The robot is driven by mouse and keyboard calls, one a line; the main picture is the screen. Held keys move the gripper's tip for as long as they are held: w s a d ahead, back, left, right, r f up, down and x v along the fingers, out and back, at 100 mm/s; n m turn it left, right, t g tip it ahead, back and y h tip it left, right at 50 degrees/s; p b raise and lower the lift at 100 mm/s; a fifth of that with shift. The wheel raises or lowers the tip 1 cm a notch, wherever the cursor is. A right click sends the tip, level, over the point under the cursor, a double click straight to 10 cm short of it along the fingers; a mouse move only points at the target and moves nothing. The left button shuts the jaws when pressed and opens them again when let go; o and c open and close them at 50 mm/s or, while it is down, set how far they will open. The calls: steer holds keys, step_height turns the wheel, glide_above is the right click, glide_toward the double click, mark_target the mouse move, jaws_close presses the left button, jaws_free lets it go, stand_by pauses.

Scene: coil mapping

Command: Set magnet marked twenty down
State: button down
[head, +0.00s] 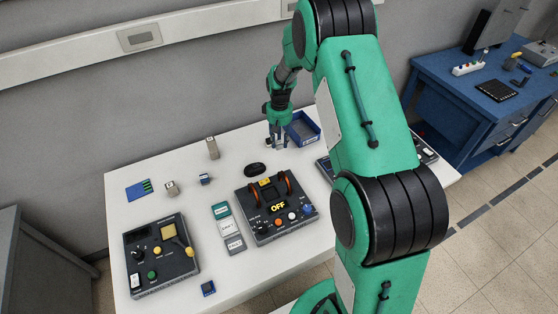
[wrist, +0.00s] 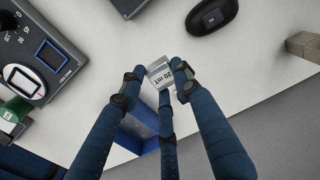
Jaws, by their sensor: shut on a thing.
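The magnet marked twenty is a small silvery block with "20 mT" on its face (wrist: 160,76) in the wrist view. My gripper (wrist: 157,80) has blue fingers closed around it. In the head view my gripper (head: 277,143) points down over the far part of the white table, just left of the blue bin (head: 304,130). The magnet is too small there to make out clearly. I cannot tell whether its underside touches the table. The blue bin also shows in the wrist view (wrist: 136,137), partly behind the fingers.
The coil unit (head: 277,228) with an "OFF" display stands nearer on the table. A black control box (head: 160,262) is at front left. White table lies clear around the gripper's left.

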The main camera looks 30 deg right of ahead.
steer(key=shift+f+b, duration=0.35)
steer(key=shift+f, duration=2.6)
steer(key=shift+f, duration=1.9)
steer(key=shift+f, duration=0.1)
steer(key=c, duration=1.3)
jaws_free()
steer(key=shift+b, duration=0.3)
step_height(320, 180, up, 12)
steer(key=shift+r+p, duration=0.1)
steer(key=shift+p, duration=0.7)
